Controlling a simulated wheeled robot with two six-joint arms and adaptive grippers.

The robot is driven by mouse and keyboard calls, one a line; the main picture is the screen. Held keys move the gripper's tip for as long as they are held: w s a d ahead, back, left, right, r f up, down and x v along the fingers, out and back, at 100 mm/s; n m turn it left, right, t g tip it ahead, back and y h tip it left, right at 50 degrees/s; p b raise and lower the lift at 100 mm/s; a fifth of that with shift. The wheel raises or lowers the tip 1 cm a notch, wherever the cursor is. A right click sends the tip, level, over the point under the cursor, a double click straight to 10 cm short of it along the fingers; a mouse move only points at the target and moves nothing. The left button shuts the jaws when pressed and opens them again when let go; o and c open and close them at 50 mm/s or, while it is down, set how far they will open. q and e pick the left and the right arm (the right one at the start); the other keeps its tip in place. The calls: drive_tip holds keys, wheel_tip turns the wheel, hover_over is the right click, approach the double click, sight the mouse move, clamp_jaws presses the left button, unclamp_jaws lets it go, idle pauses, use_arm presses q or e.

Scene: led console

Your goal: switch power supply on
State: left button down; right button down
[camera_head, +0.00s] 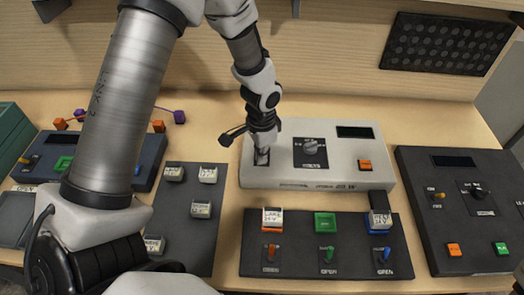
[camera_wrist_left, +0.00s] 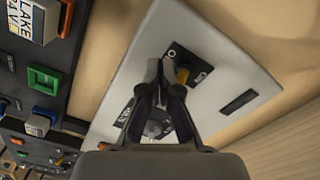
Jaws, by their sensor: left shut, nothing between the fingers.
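The power supply is a light grey box (camera_head: 350,178) at the middle back of the table, with a dark knob plate (camera_head: 311,153), a display (camera_head: 355,132) and an orange button (camera_head: 365,165). Its pale panel (camera_wrist_left: 225,75) also fills the middle of the left wrist view. A small yellow-orange switch (camera_wrist_left: 183,74) stands on a black labelled plate there. My left gripper (camera_head: 262,156) is shut and empty, over the box's left end. In the left wrist view its fingertips (camera_wrist_left: 160,70) are right beside the switch; I cannot tell whether they touch. The gripper largely hides the switch in the head view.
A dark panel (camera_head: 340,225) with coloured switches and labelled blocks lies in front. Another dark console (camera_head: 425,185) stands right. A grey board (camera_head: 180,235) with several labelled blocks lies left. A perforated panel (camera_head: 445,45) hangs on the back wall.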

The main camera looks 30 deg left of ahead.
use_arm(q)
drive_tip(key=shift+w+a, duration=0.1)
drive_tip(key=shift+w, duration=0.1)
drive_tip(key=shift+w+a+r, duration=0.1)
drive_tip(key=shift+w+a, duration=0.1)
drive_tip(key=shift+w, duration=0.15)
drive_tip(key=shift+w+a+p, duration=0.25)
drive_tip(key=shift+w+p, duration=0.1)
wheel_tip(320, 180, up, 7)
drive_tip(key=p, duration=0.6)
drive_tip(key=shift+s+d, duration=0.25)
drive_tip(key=shift+s, duration=0.15)
